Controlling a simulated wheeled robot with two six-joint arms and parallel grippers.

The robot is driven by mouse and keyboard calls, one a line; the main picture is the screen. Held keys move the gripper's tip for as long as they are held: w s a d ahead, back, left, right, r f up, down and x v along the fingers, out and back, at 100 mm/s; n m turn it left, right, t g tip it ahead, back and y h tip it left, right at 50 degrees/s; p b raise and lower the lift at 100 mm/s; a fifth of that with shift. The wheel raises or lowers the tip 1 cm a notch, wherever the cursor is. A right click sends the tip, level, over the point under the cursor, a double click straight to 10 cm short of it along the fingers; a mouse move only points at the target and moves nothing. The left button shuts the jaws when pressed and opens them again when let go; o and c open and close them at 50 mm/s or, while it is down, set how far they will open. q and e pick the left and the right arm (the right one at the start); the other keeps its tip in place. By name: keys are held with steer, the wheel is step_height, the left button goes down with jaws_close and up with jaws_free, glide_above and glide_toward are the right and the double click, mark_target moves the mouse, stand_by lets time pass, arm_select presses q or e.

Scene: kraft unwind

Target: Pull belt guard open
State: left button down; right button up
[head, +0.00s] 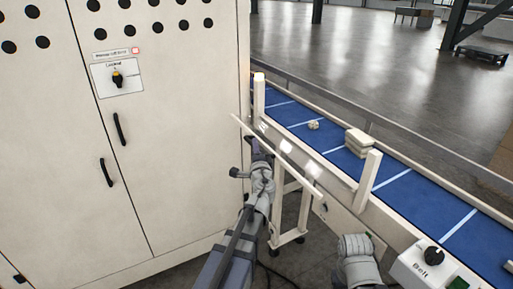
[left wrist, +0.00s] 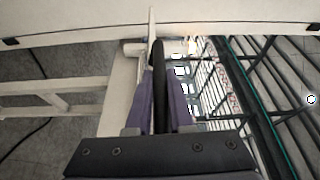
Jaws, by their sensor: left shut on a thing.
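The belt guard (head: 285,160) shows in the head view as a pale-edged panel with bright glare spots, slanting along the near side of the blue conveyor belt (head: 395,190) between two cream posts. Its edge stands out from the conveyor frame. My left gripper (head: 259,155) is at the guard's near side, toward its left end. In the left wrist view the purple-grey fingers (left wrist: 160,105) are shut on a dark upright handle (left wrist: 158,65). The fingers hide part of the handle. In the head view my right arm shows at the lower right, but its gripper cannot be made out.
A tall cream cabinet (head: 165,180) with black handles stands at left, close to my left arm. Small pale packs (head: 358,140) lie on the belt. A control box with a black knob (head: 433,256) labelled Belt is at lower right. Conveyor legs (head: 290,236) stand below the guard.

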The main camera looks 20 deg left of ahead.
arm_select(q)
steer(key=shift+f, duration=0.1)
arm_select(e)
steer(key=shift+f, duration=0.1)
arm_select(q)
steer(key=c, duration=0.8)
jaws_free()
steer(key=shift+s, duration=0.1)
steer(key=v, duration=0.7)
steer(key=shift+s+d, duration=0.15)
steer(key=shift+s, duration=0.15)
arm_select(e)
steer(key=shift+f, duration=0.1)
arm_select(q)
steer(key=shift+f, duration=0.15)
